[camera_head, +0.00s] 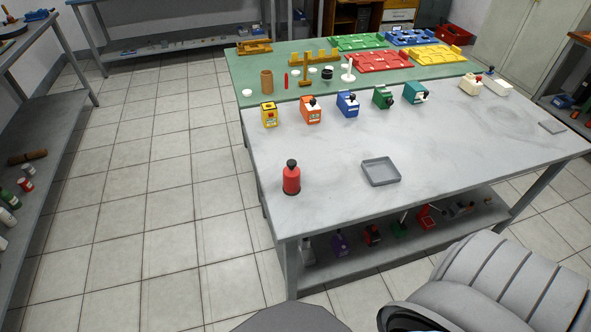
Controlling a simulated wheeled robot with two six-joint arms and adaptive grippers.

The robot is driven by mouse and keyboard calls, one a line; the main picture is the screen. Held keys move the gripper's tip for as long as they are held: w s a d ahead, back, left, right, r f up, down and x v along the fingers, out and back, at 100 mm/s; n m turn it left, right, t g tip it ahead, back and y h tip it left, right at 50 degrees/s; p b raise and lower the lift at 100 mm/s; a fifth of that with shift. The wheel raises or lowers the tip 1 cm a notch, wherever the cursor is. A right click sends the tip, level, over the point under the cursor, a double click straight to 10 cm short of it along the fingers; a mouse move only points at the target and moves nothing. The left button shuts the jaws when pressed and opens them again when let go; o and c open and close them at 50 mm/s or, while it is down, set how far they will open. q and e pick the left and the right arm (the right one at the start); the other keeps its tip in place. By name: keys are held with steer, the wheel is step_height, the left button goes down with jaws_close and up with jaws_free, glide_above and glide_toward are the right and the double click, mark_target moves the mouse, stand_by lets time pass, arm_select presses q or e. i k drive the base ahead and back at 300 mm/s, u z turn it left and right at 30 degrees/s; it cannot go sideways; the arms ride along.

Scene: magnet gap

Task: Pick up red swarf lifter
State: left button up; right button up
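A red, bottle-shaped object with a black knob and a dark base, which looks like the red swarf lifter (291,180), stands upright near the front left corner of the grey table (330,215). Nothing touches it. Neither of my grippers is in view.
A shallow grey tray (381,171) lies to its right. Behind stands a row of coloured blocks with dark knobs, including a yellow one (269,115), an orange one (311,110) and a blue one (347,104). A green table (262,62) behind holds trays and small parts. The table's right front is clear.

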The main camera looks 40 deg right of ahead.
mark_target(291, 187)
steer(key=z, duration=1)
steer(key=i, duration=0.15)
steer(key=z, duration=2.5)
steer(key=i, duration=1.9)
steer(key=u, duration=2.8)
